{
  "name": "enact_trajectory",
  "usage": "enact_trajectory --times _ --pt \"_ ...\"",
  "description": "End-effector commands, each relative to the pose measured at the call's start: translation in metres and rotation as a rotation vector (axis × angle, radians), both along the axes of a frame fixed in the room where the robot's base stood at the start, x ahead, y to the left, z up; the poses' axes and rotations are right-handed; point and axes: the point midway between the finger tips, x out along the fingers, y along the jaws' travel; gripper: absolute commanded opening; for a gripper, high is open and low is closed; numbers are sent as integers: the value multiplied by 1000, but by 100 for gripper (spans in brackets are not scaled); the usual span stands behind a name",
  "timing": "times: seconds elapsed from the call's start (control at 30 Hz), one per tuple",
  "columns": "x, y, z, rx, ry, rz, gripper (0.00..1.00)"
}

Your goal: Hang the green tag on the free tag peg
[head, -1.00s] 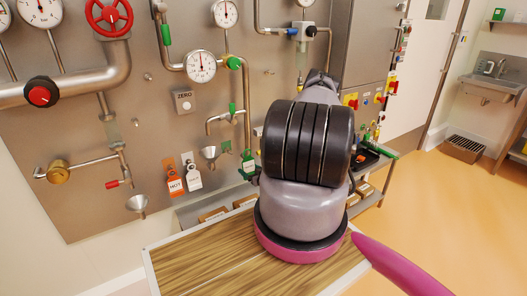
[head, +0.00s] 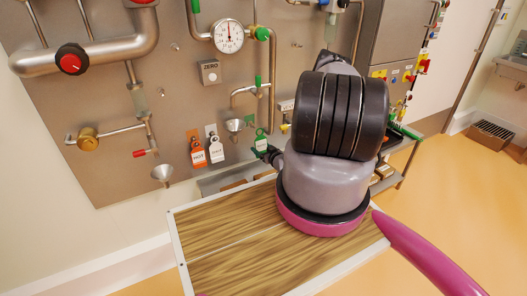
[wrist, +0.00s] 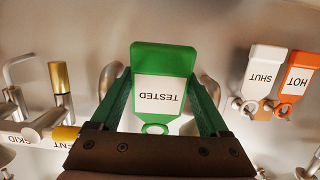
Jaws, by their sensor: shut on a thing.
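The green tag (head: 261,142), lettered TESTED, is held in front of the steel panel. It also shows in the wrist view (wrist: 162,58), upside down there, with its ring at the lower end of the picture. My gripper (wrist: 160,82) is shut on the tag, one finger along each side. In the head view my gripper (head: 268,150) is partly hidden by my own arm. An orange HOT tag (head: 198,155) and a white SHUT tag (head: 215,151) hang side by side left of the green tag. I cannot make out a free peg; the tag may cover it.
A ZERO button (head: 209,72) and a gauge (head: 228,36) sit higher. A wood-topped surface (head: 235,245) lies below the panel, bare at its front left.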

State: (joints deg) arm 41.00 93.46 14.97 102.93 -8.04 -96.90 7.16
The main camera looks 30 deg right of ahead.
Motion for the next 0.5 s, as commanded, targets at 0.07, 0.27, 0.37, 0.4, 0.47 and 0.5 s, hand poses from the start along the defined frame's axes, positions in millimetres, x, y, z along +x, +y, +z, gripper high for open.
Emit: enact_trajectory --times 0.07,0.27,0.37,0.4,0.47,0.5 --pt "5 1 0 0 -1 1 25" --pt "17 1 -1 -2 -2 1 25" --pt "23 2 -2 -1 -1 2 25" --pt "26 1 -2 -1 -1 1 25" --pt "29 1 -2 -2 -2 1 25" --pt "32 1 -2 -2 -2 1 25"
